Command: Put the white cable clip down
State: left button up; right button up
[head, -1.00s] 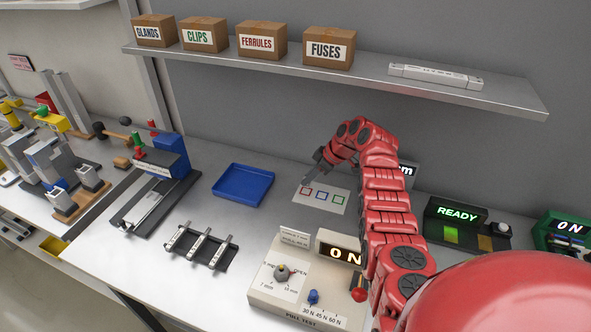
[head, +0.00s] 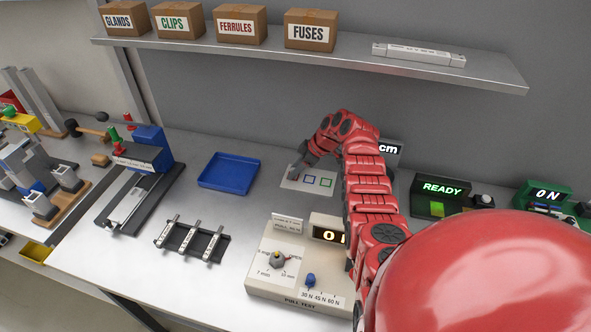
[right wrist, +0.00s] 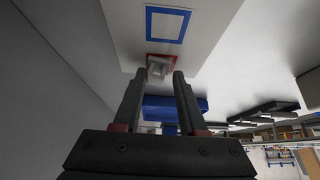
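The white cable clip (right wrist: 158,69) is a small pale piece on the red square of the white card, just beyond my fingertips in the right wrist view. My right gripper (right wrist: 160,73) is open, its two dark fingers apart with the clip lined up between their tips. In the head view my right gripper (head: 298,172) is low over the left end of the card (head: 325,191) and hides the red square and clip. The blue square (head: 309,180) and green square (head: 326,183) look empty. My left gripper is out of view.
A blue tray (head: 229,187) lies left of the card. A rack with metal strips (head: 192,241) and the pull-test box (head: 286,290) stand in front. The READY unit (head: 440,195) is to the right. A shelf (head: 300,57) with labelled boxes hangs above.

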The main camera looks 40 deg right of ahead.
jog(key=shift+o, duration=0.4)
jog(key=shift+s+d, duration=0.1)
jog(key=shift+r+p, duration=0.25)
jog(key=shift+p, duration=0.05)
jog(key=shift+r, duration=0.1)
jog(key=b+v, duration=0.3)
jog(key=v, duration=0.8)
jog(key=shift+s+d+r, duration=0.2)
jog(key=shift+r, duration=0.05)
